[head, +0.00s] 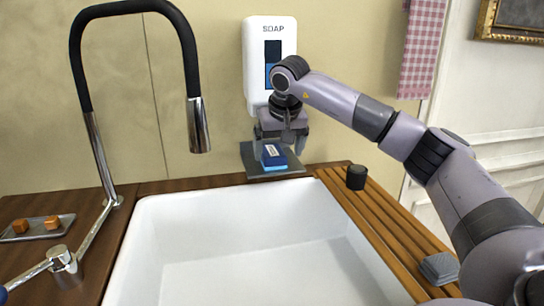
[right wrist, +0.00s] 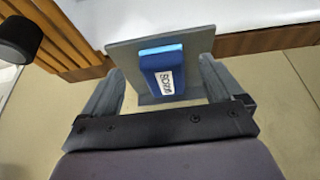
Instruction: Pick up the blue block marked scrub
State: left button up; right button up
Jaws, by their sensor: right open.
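The blue block marked scrub (head: 272,157) lies on a grey tray (head: 289,171) behind the sink, below the soap dispenser. Its white label faces up and shows in the right wrist view, where the block (right wrist: 160,60) lies between my fingers. My right gripper (head: 281,146) is open and points down just over the block. In the right wrist view one finger of the gripper (right wrist: 162,72) is on each side of the block, with a gap on both sides. My left gripper is not in view.
A white soap dispenser (head: 255,60) hangs on the wall close behind my gripper. A white sink (head: 230,240) lies in front, with a tall black faucet (head: 190,60) at left. A black cup-like object (head: 356,177) and a grey block (head: 439,268) sit on the wooden slats at right.

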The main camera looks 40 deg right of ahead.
jog(key=shift+x, duration=1.4)
jog(key=c, duration=1.1)
jog(key=shift+c, duration=0.2)
jog(key=shift+r, duration=0.15)
jog(key=shift+s+a+r, duration=0.1)
jog(key=shift+r, duration=0.1)
notch_tip(320, 180, up, 6)
jog(key=s+a+b, duration=0.1)
jog(key=s+a, duration=0.3)
jog(key=s, duration=0.4)
jog(key=s+a+b, duration=0.1)
jog(key=s+a, duration=0.4)
jog(key=s, duration=0.4)
jog(key=shift+s+a+r, duration=0.15)
jog(key=shift+a+r, duration=0.05)
jog(key=shift+a, duration=0.05)
